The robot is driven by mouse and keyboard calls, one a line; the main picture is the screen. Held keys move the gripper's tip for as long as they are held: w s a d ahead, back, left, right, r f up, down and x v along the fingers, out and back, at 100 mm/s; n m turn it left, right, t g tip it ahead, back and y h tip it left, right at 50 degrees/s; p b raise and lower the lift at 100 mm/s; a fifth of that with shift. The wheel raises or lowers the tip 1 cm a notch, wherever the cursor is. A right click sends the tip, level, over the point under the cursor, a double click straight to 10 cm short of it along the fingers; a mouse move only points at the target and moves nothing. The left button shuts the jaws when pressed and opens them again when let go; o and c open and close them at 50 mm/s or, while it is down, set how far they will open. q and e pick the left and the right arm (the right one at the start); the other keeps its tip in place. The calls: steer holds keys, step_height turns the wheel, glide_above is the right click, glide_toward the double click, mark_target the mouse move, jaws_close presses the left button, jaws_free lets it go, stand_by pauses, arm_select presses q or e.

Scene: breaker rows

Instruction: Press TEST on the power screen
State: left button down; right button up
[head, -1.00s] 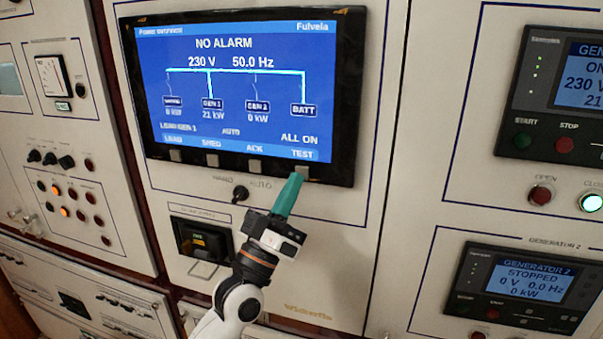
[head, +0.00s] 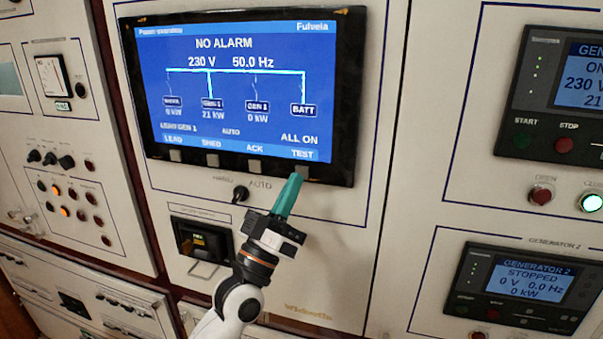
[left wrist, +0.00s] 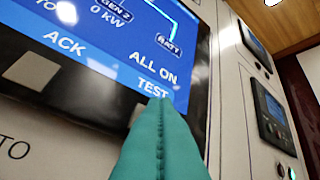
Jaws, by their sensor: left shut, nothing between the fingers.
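The power screen (head: 240,75) is a blue display in a black frame. It reads NO ALARM, 230 V and 50.0 Hz, with the labels LEAD, SHED, ACK and TEST (head: 302,153) along its bottom edge. Grey square buttons sit under the labels, and the one under TEST (head: 301,173) is partly covered by my fingertips. My left gripper (head: 291,188) is shut and empty, its teal fingers pointing up at that button. My right gripper is not in view.
A small toggle knob (head: 240,192) and a dark socket box (head: 203,240) are left of my gripper.

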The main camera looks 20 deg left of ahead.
arm_select(q)
steer(key=shift+w, duration=0.2)
steer(key=shift+w, duration=0.25)
steer(key=shift+w, duration=0.4)
stand_by(0.8)
steer(key=shift+s, duration=0.85)
steer(key=s+p, duration=0.1)
steer(key=s, duration=0.4)
steer(key=shift+a+p, duration=0.1)
steer(key=shift+p, duration=0.25)
